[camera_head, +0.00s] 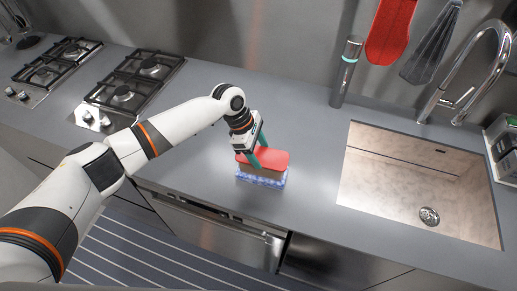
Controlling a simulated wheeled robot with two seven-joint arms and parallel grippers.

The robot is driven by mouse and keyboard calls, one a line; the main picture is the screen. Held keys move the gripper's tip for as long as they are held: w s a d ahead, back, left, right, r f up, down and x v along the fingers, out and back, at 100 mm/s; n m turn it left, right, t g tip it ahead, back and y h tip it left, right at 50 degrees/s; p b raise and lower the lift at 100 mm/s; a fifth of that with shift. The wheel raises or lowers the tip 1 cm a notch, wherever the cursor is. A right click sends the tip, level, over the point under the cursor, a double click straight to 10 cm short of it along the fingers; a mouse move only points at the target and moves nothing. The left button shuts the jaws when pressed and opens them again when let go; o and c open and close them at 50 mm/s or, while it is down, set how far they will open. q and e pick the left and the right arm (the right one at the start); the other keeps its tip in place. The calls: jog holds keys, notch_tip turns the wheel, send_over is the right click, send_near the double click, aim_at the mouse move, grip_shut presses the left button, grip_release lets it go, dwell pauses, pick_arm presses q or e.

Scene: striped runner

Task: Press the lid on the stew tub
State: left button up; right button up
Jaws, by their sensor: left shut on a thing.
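The stew tub (261,181) stands on the grey counter near its front edge. It has a clear, bluish lower part and brown contents show above it. The red lid (274,159) is over the top of the tub. I cannot tell whether it is seated all round. My left gripper (260,157), with teal fingers, reaches down from the upper left and is shut on the lid. The fingers hide part of the lid's left side. My right gripper is not in view.
A sink (381,191) with a tall faucet (478,75) is on the right. The counter between tub and sink is clear.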

pick_arm(q)
jog(key=o, duration=1)
jog(key=shift+o, duration=0.7)
jog(key=shift+o, duration=0.8)
jog(key=shift+r+p, duration=1.4)
jog(key=shift+p, duration=0.3)
jog(key=shift+r, duration=2.15)
jog(key=shift+c, duration=0.3)
